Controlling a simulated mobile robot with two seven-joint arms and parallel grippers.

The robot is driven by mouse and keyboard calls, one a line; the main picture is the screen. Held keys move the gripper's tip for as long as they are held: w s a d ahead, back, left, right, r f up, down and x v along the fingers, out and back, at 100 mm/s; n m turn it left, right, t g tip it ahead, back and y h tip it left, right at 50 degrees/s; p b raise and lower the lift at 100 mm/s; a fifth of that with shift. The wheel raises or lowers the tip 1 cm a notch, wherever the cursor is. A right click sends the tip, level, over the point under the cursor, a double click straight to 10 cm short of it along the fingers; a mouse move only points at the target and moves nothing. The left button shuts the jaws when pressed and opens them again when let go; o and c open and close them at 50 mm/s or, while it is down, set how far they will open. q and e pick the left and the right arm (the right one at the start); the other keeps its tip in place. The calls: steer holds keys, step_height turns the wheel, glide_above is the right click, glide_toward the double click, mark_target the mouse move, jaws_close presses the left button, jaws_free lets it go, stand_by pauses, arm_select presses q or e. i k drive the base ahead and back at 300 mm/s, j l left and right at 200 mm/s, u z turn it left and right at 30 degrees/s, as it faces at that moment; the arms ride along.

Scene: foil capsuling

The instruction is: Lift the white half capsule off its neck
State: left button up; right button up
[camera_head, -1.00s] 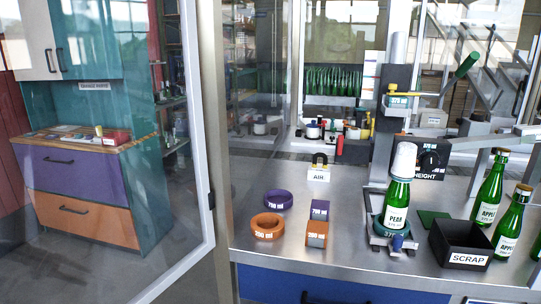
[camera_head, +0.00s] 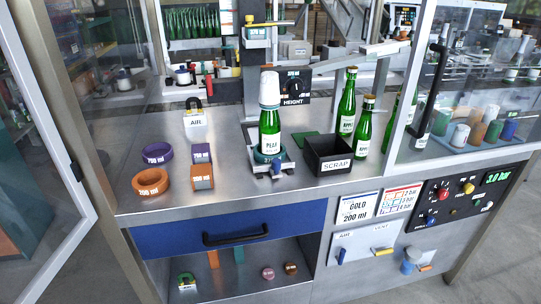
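A green bottle labelled PEAR (camera_head: 270,133) stands upright in a ring-shaped holder at the foot of the machine column. Neither of my grippers shows in the head view.
A black SCRAP box (camera_head: 329,155) stands right of the bottle, with green APPLE bottles (camera_head: 347,103) behind it. Orange (camera_head: 150,182) and purple (camera_head: 157,153) rings lie to the left. A HEIGHT knob box (camera_head: 293,87) is behind.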

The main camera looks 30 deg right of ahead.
mark_target(269, 99)
steer(key=l, duration=1.75)
steer(key=k+l, duration=0.1)
steer(key=l, duration=1.7)
steer(key=i+j, duration=0.1)
steer(key=j, duration=0.2)
steer(key=i+j+z, duration=0.1)
steer(key=j, duration=0.2)
steer(key=i+j, duration=0.1)
steer(key=j, duration=0.15)
